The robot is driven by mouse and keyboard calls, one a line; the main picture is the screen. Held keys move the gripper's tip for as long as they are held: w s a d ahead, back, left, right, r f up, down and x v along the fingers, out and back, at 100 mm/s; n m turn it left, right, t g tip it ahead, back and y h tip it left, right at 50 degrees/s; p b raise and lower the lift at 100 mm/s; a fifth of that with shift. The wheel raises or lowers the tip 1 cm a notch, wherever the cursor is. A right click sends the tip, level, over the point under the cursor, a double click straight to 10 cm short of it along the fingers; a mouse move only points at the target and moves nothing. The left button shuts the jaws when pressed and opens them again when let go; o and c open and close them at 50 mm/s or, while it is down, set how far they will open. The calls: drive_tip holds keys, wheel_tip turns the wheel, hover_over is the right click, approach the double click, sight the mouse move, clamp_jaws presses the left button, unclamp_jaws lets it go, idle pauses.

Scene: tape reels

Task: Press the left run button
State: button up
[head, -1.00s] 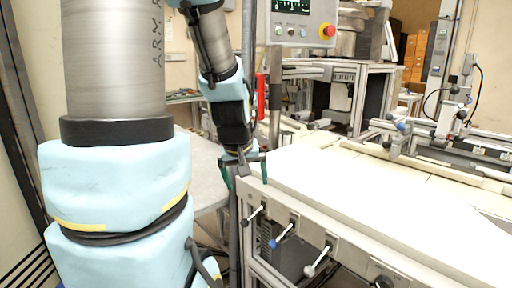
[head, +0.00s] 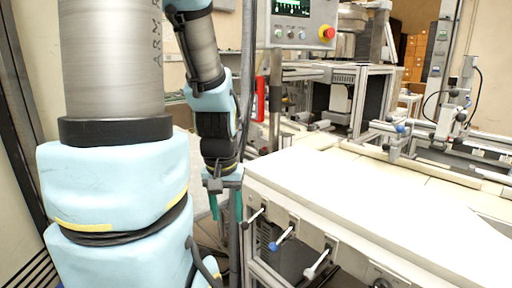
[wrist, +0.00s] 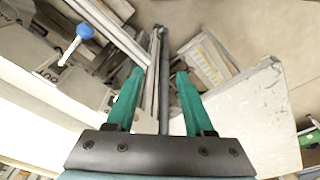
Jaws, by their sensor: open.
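A grey control panel (head: 312,12) stands at the top middle in the head view, with a lit screen (head: 291,6). Below the screen is a row of small round buttons (head: 290,34); the leftmost (head: 278,33) is greenish. Their labels are too small to read, so I cannot tell which is marked run. A red knob on a yellow base (head: 327,33) is at the panel's right. My gripper (head: 226,208) is open and empty, its green fingers pointing down, left of the white table's corner and well below the panel. The fingers also show apart in the wrist view (wrist: 160,76).
The white table (head: 370,205) fills the right, its top mostly clear. Levers, one with a blue knob (head: 274,246), stick out from its front. A grey post (head: 275,95) and a red cylinder (head: 260,98) stand behind my gripper. A machine frame (head: 375,95) stands behind the table.

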clamp_jaws()
idle(1.1)
